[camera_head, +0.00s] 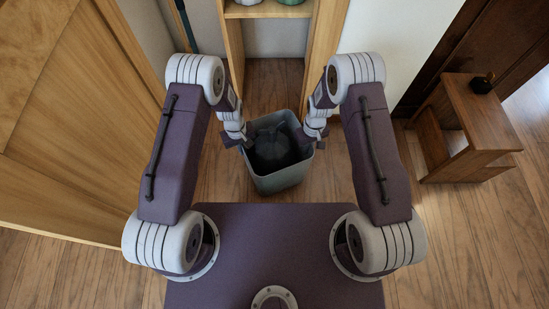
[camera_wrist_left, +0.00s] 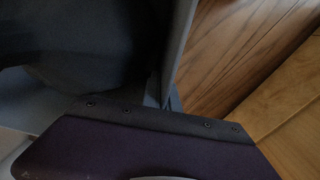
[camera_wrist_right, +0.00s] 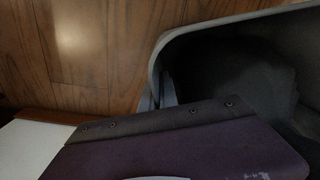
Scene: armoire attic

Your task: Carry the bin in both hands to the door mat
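The bin (camera_head: 281,182) is a grey, open-topped container with a dark bag-like lump (camera_head: 272,148) inside. It stands in front of me, between my two arms; I cannot tell whether it touches the floor. My left gripper (camera_head: 240,141) is at its left rim, and the left wrist view shows the bin wall (camera_wrist_left: 181,45) running between the close fingers. My right gripper (camera_head: 309,138) is at the right rim, and the right wrist view shows the rim (camera_wrist_right: 156,62) at its close fingers. Both look shut on the walls. No door mat shows.
A wooden shelf unit (camera_head: 235,45) stands just beyond the bin. A large wooden panel (camera_head: 75,120) fills the left side. Wooden floor (camera_head: 455,240) is clear at the lower right.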

